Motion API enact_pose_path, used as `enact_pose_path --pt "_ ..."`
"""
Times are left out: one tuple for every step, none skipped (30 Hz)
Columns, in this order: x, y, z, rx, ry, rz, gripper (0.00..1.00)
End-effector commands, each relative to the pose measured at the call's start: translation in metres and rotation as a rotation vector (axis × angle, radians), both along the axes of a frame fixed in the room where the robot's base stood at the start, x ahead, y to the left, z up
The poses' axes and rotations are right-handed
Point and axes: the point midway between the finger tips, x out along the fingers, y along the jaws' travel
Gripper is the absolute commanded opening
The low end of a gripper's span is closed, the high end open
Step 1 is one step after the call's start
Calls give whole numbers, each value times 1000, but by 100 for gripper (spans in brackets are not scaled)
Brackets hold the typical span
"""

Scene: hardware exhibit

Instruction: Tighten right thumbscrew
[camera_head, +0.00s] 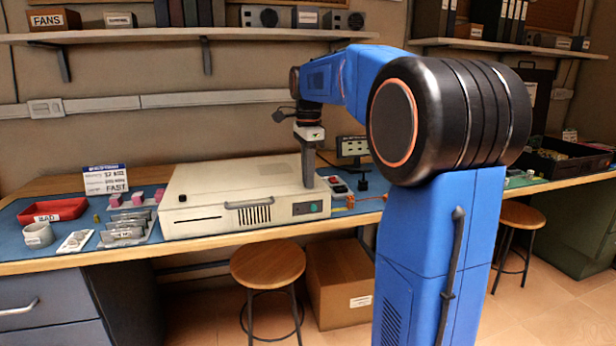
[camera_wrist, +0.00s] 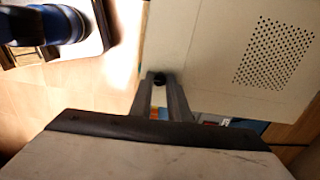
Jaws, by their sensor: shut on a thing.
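The beige computer case (camera_head: 225,187) lies flat on the blue mat, with a handle and vent slots on its front. My gripper (camera_head: 308,184) points straight down at the right front part of its top. In the wrist view my gripper (camera_wrist: 160,88) has its two fingers closed in on a small black knob, the right thumbscrew (camera_wrist: 160,77), near the edge of the case (camera_wrist: 205,60). The fingers hide this thumbscrew in the head view. Another small black thumbscrew (camera_head: 182,198) shows at the front left of the case top.
Left of the case are metal brackets (camera_head: 122,232), a red tray (camera_head: 52,211), a grey cup (camera_head: 38,236) and a sign (camera_head: 105,180). A small screen (camera_head: 352,148) stands to the right behind. A wooden stool (camera_head: 267,263) stands before the bench. A shelf (camera_head: 180,35) runs above.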

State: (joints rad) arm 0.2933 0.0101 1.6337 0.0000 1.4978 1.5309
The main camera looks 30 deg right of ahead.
Motion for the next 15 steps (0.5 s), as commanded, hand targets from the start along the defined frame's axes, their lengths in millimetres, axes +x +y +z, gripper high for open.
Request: enact_pose_path --pt "0 0 1 -1 -2 -12 0" --pt "0 0 1 -1 -2 -19 0" --pt "0 0 0 -1 -2 -26 0" --pt "0 0 0 -1 -2 -30 0" --pt "0 0 0 -1 -2 -33 0" --pt "0 0 0 -1 -2 -37 0" --pt "0 0 0 -1 -2 -40 0" --pt "0 0 0 -1 -2 -41 0" --pt "0 0 0 -1 -2 -43 0" --pt "0 0 0 -1 -2 -43 0" --pt "0 0 0 -1 -2 -43 0" --pt "0 0 0 -1 -2 -43 0" --pt "0 0 0 -1 -2 -43 0" --pt "0 0 0 -1 -2 -43 0" --pt "0 0 0 -1 -2 -43 0"
